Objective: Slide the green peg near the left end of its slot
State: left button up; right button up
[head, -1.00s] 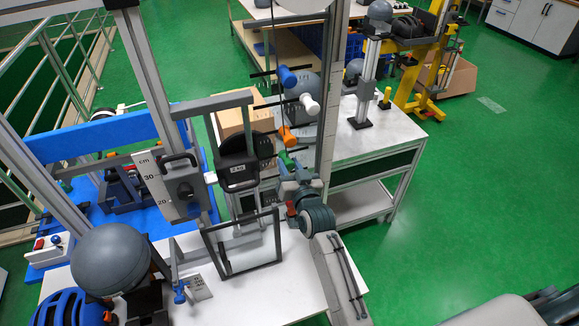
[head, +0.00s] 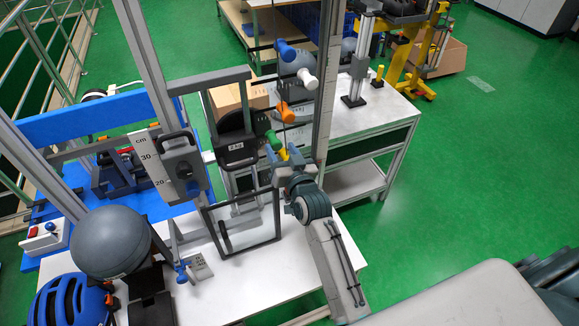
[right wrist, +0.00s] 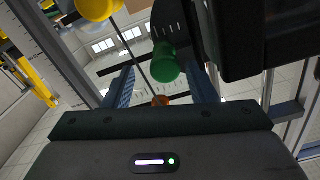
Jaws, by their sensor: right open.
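The green peg (head: 273,141) sits low in the column of coloured pegs on the tower, just left of and below the orange peg (head: 285,112). Its slot is mostly hidden, so I cannot tell how close it is to an end. My right gripper (head: 287,164) is just below and right of it, its fingers mostly hidden in the head view. In the right wrist view the two blue fingers stand apart, with the green peg (right wrist: 165,63) between them in the picture; I see no contact. A yellow peg (head: 284,154) is beside the gripper. My left gripper is not in view.
A blue peg (head: 286,50) and a white peg (head: 307,78) are higher up. A tall ruled post (head: 325,90) stands close right of the pegs. A black weight block (head: 237,150) is close left. A framed clear panel (head: 243,220) stands in front.

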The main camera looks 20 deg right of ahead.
jog(key=s+b, duration=0.2)
jog(key=s, duration=0.6)
jog(key=shift+s+b, duration=0.2)
jog(key=shift+b, duration=0.1)
jog(key=w+n+p, duration=0.1)
jog(key=w+n, duration=0.1)
jog(key=w+n+p, duration=0.1)
jog(key=w+n, duration=0.1)
jog(key=w, duration=0.1)
jog(key=w+n+p, duration=0.2)
jog(key=shift+w+a+r, duration=0.2)
jog(key=shift+w+a, duration=0.1)
jog(key=shift+w, duration=0.05)
jog(key=shift+w+f, duration=0.1)
jog(key=shift+w, duration=0.4)
